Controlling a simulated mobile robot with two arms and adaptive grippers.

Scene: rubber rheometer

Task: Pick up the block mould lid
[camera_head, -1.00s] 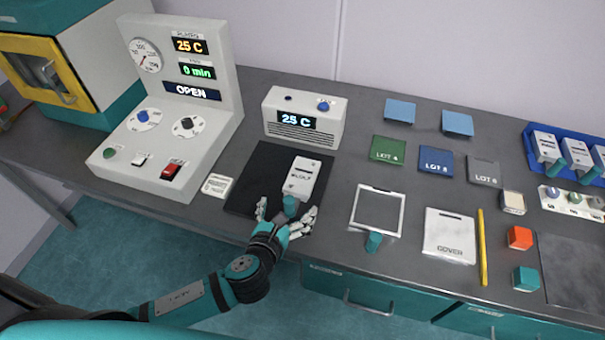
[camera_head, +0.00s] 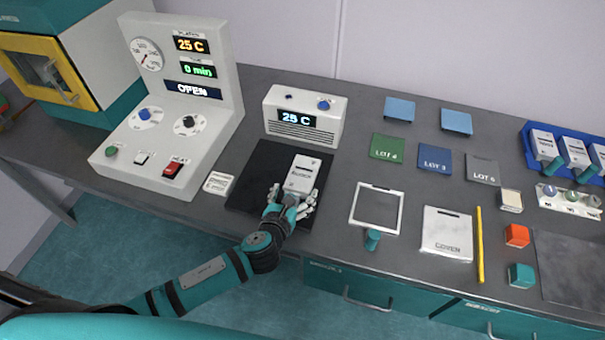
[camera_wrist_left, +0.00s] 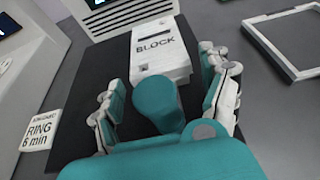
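The block mould (camera_head: 303,176), a white box labelled BLOCK, sits on a black mat (camera_head: 262,170) in front of the small 25 C unit. In the left wrist view the block mould (camera_wrist_left: 158,48) lies ahead, with its teal handle (camera_wrist_left: 157,103) pointing toward me. My left gripper (camera_head: 290,200) is at the near end of the mould, and its fingers (camera_wrist_left: 166,105) stand on both sides of the handle. Gaps show between the fingers and the handle, so it is open. The seam between lid and body is hard to make out. My right gripper is out of view.
A press (camera_head: 170,150) reading OPEN stands left, and the 25 C unit (camera_head: 304,118) is behind the mould. A white frame (camera_head: 377,209) with a teal handle and a COVER plate (camera_head: 447,233) lie to the right. A RING 6 min card (camera_wrist_left: 40,130) lies left of the mat.

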